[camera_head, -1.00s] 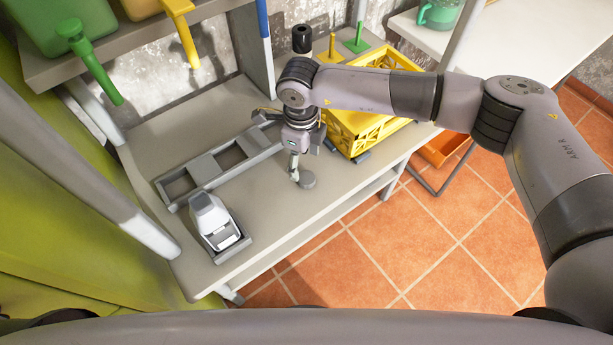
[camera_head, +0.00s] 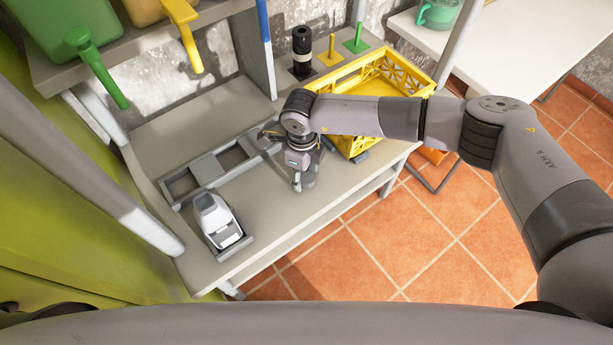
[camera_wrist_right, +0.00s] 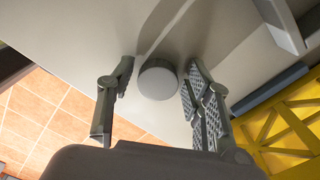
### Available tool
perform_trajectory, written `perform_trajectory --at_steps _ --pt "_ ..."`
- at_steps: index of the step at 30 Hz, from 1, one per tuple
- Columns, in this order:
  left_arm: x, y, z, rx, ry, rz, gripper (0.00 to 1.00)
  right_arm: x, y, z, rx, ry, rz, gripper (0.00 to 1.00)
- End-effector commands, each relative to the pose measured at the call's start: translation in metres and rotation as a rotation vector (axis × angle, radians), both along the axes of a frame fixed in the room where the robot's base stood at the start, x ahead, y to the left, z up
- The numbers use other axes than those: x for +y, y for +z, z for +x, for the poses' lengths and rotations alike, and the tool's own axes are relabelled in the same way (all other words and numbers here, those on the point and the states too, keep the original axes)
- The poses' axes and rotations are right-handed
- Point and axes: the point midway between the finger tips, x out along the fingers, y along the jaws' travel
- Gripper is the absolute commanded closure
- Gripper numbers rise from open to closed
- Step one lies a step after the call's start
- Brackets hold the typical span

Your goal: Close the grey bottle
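My right gripper (camera_head: 303,180) points down over the workbench. A small round pale grey disc, like a cap (camera_wrist_right: 157,79), lies between its two fingers (camera_wrist_right: 158,100) in the right wrist view. Gaps show on both sides of the disc, so the fingers are open around it. In the head view the gripper mostly hides the disc. I cannot clearly make out a grey bottle. A white and grey object (camera_head: 216,219) stands in a grey holder at the front left of the bench, but I cannot tell whether it is the bottle. My left gripper is out of view.
A grey rack with compartments (camera_head: 177,187) lies left of the gripper. A yellow crate (camera_head: 408,85) stands behind and right of it, with a black cylinder (camera_head: 302,42), a yellow peg (camera_head: 331,48) and a green peg (camera_head: 356,38) farther back. The front of the bench (camera_head: 275,215) is clear.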

Motion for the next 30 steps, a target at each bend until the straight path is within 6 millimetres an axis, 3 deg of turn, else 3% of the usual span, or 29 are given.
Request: perform_trajectory --at_steps 8,20,26,30 --pt "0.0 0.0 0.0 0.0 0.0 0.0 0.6 0.0 0.0 0.0 0.0 0.0 0.0 0.74" --pt "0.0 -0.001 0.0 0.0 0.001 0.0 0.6 0.0 0.003 0.0 0.0 0.0 0.001 0.75" --pt "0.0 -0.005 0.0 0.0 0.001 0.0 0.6 0.0 0.022 0.001 -0.003 0.002 0.002 0.75" --pt "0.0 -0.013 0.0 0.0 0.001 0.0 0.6 0.0 0.05 0.001 -0.004 0.001 0.002 0.75"
